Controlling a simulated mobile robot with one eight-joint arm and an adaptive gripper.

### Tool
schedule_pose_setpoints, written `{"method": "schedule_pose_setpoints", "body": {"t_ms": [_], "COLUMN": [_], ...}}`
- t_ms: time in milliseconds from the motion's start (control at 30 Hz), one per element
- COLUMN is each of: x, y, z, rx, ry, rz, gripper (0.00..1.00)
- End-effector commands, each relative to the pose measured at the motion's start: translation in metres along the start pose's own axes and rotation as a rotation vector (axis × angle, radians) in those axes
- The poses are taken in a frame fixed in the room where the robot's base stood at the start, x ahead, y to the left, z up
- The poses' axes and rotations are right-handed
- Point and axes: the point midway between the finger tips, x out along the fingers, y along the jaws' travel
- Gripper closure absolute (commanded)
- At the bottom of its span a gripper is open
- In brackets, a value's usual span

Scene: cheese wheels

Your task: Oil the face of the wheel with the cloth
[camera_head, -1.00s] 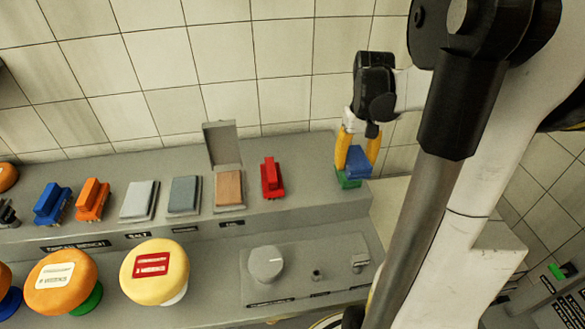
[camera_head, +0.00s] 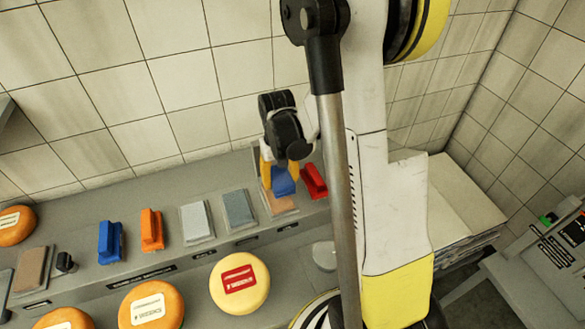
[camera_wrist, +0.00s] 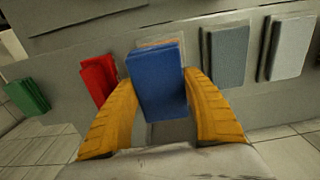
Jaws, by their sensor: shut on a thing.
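My gripper (camera_head: 280,172) is shut on a blue block-shaped thing (camera_head: 284,183), which may be the cloth. The wrist view shows the blue thing (camera_wrist: 158,85) between my yellow fingers. It is over or at the tan pad (camera_head: 283,207) on the raised shelf and hides most of it; I cannot tell whether they touch. A pale yellow wheel (camera_head: 240,300) with a red label stands on the lower ledge, left of and nearer than my gripper. Orange wheels (camera_head: 172,300) stand further left. I cannot tell which wheel is meant.
A red block (camera_head: 314,182) stands close right of my gripper. Grey pads (camera_head: 238,209) and pale grey pads (camera_head: 196,224) lie to its left, then orange (camera_head: 151,230) and blue (camera_head: 110,242) blocks. In the wrist view, a green block (camera_wrist: 26,97) is at left. The tiled wall is behind.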

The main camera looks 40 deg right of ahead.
Motion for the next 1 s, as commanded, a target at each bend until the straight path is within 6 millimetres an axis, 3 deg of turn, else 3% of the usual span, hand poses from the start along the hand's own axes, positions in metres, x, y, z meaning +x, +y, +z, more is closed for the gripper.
{"method": "schedule_pose_setpoints", "body": {"t_ms": [267, 633, 1000], "x": [0.016, 0.055, 0.06], "y": [-0.002, -0.001, -0.001], "z": [0.0, 0.0, 0.0], "rx": [-0.001, -0.001, -0.001], "ry": [0.0, 0.0, 0.0], "rz": [0.0, 0.0, 0.0], "gripper": [0.7, 0.7, 0.7]}}
